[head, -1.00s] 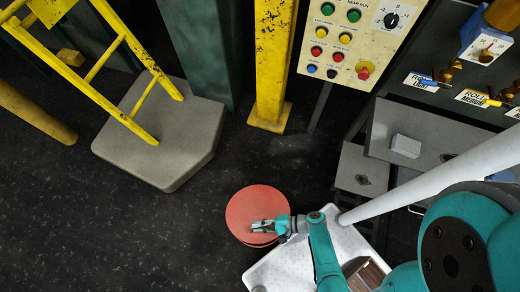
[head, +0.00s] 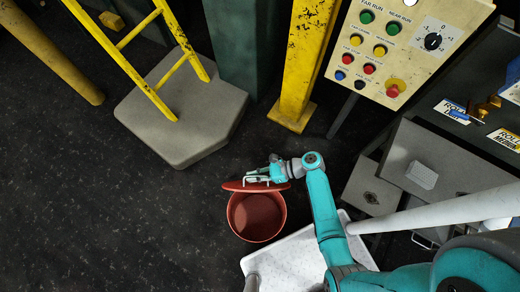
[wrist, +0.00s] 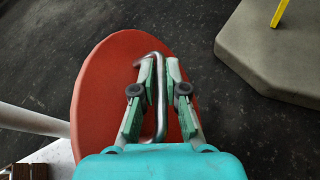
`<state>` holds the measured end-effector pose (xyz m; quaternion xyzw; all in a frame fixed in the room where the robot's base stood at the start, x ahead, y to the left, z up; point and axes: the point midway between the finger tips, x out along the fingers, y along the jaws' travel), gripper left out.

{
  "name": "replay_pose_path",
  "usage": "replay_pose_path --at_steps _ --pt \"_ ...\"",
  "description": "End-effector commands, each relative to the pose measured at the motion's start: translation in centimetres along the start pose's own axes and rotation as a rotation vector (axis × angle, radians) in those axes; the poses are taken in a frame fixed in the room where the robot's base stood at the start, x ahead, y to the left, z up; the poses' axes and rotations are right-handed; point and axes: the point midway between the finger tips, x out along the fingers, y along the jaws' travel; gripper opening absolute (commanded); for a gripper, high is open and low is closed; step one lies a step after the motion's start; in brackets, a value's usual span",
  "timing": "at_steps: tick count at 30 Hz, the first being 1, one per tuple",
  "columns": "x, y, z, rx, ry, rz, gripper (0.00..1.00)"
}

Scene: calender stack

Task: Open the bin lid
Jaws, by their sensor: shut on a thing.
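The red bin (head: 257,222) stands on the dark floor in the head view, its round mouth uncovered and its inside showing. Its red lid (head: 234,186) is tilted up at the far rim, seen nearly edge-on. My gripper (head: 258,178) is at the lid, shut on the metal lid handle (head: 249,180). In the wrist view the lid (wrist: 105,75) is a broad red disc. The bent handle (wrist: 161,115) runs between the two fingers of my gripper (wrist: 158,75). The bin body is hidden behind the lid there.
A grey platform (head: 185,115) with a yellow ladder (head: 150,85) stands at the upper left. A yellow post (head: 300,70) and a button panel (head: 400,50) stand behind the bin. Open floor lies left of the bin.

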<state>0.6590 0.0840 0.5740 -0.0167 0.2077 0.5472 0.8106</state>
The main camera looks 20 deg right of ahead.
Motion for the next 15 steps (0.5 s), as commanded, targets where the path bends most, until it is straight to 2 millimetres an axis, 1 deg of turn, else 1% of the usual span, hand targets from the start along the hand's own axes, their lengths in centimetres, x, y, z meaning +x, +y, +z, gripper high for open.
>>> replay_pose_path --at_steps 1,6,12,15 --pt "-0.1 -1.2 0.5 0.035 -0.001 0.014 0.0" --pt "-0.4 -4.1 1.2 0.164 -0.003 0.063 0.0" --pt "-0.6 -6.9 1.5 0.283 -0.004 0.108 0.0" --pt "-0.6 -7.9 1.5 0.284 -0.004 0.109 0.0"
